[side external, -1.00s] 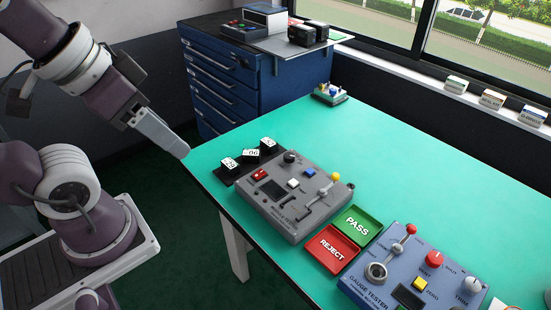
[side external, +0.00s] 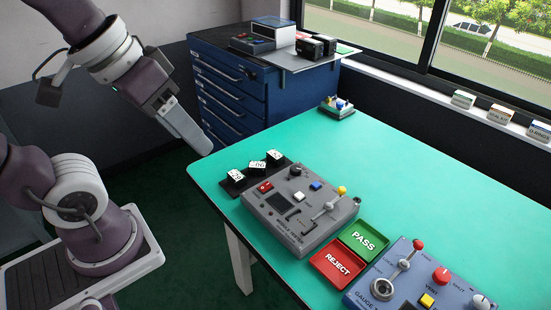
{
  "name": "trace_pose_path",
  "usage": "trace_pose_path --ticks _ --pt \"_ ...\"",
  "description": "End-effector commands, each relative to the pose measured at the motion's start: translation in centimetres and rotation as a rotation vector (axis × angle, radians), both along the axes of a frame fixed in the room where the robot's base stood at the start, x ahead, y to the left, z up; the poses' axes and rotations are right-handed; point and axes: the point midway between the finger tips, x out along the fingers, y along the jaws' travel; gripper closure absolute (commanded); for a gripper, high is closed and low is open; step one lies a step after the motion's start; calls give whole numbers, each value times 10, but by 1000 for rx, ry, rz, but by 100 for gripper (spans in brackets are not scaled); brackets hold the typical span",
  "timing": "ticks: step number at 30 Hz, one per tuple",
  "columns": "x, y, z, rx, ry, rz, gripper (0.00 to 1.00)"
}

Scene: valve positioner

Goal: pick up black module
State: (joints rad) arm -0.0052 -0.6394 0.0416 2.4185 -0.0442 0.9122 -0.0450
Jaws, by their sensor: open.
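Three small black modules with white number labels stand in a row on a black tray (side external: 222,186) near the table's left edge. They are the near-left module (side external: 236,175), the middle module (side external: 257,166) and the far-right module (side external: 274,156). My gripper (side external: 206,150) is open and empty. It points down and right, above and to the left of the modules and apart from them, near the table's left corner. The two fingers overlap from this side, so the gap is hidden.
The grey module tester (side external: 315,225) stands right beside the tray. Beyond it are the green PASS tray (side external: 380,236), the red REJECT tray (side external: 322,266) and the blue gauge tester (side external: 380,295). A small fixture (side external: 337,108) stands at the far edge. The table (side external: 440,200) is clear behind the testers.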

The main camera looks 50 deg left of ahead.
Motion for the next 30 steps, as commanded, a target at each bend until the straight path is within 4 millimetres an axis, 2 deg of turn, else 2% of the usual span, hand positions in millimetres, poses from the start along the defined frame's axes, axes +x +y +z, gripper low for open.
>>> trace_pose_path --ticks 2,4,6,8,9,11,12,14,15,18,21,24,30 --pt "43 6 13 -116 74 140 42" --pt "95 20 17 -229 145 315 42" --pt "147 41 10 -314 206 496 42" --pt "190 63 -6 -367 254 653 42" --pt "217 80 -21 -391 279 757 42" --pt "254 106 -50 -411 312 903 42" --pt "276 124 -73 -416 329 996 42" --pt "303 149 -112 -408 350 1125 42" --pt "318 164 -139 -396 360 1200 42" --pt "341 193 -203 -357 377 1339 42" --pt "350 207 -251 -322 388 1414 42" --pt "352 212 -276 -303 396 1446 42" --pt "352 212 -305 -299 399 1455 42"
